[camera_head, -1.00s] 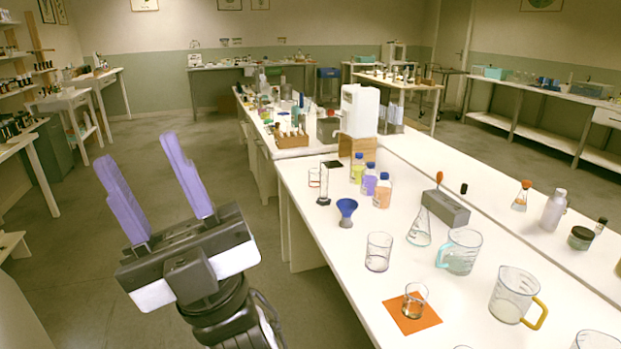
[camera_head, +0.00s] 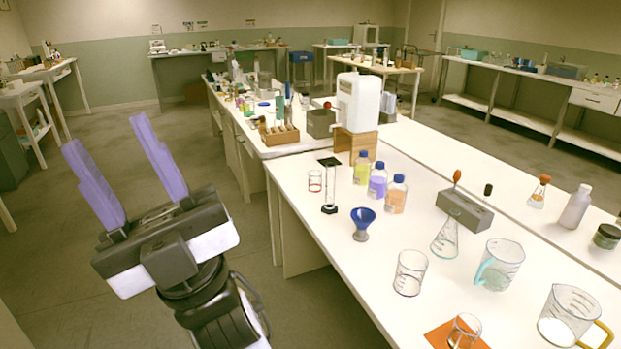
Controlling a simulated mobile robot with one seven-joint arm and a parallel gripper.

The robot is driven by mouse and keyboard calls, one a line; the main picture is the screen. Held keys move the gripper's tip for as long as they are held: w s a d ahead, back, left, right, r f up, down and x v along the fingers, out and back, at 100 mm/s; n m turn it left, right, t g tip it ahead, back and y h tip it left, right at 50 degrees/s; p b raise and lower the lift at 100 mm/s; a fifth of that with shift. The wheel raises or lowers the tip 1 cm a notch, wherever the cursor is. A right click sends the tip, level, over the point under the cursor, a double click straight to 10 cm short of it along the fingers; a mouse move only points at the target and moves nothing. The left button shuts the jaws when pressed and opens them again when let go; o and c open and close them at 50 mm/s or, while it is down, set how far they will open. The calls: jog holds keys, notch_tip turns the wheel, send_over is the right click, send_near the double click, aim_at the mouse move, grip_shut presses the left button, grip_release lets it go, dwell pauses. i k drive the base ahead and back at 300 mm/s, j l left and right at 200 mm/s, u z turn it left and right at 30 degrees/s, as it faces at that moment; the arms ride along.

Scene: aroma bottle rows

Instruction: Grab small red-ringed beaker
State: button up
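The small red-ringed beaker (camera_head: 315,181) stands upright near the left edge of the white table, at its far part. It is clear glass with red at rim and base. My gripper (camera_head: 112,168) is left of the table, over the floor, with its two purple fingers pointing up and apart. It is open and empty, well away from the beaker.
A measuring cylinder (camera_head: 329,190) stands just right of the beaker. A blue funnel (camera_head: 362,221), capped bottles (camera_head: 377,181), a larger beaker (camera_head: 410,273), a flask (camera_head: 446,238) and jugs (camera_head: 499,264) fill the table (camera_head: 330,277). The floor between gripper and table is clear.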

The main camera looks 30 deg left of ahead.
aim_at(314, 177)
jog(key=i+j+z, duration=0.1)
jog(key=j, duration=0.6)
jog(key=i+j+z, duration=0.1)
jog(key=i+j, duration=0.15)
jog(key=j, duration=0.4)
jog(key=i+j, duration=0.15)
jog(key=j, duration=0.6)
jog(key=i+j+z, duration=0.15)
jog(key=j, duration=0.55)
jog(key=i+j+z, duration=0.1)
jog(key=j, duration=0.6)
jog(key=i+j+z, duration=0.1)
jog(key=j, duration=0.65)
jog(key=i+j, duration=0.2)
jog(key=j, duration=0.2)
jog(key=i+j, duration=0.15)
jog(key=j, duration=0.25)
jog(key=i, duration=0.2)
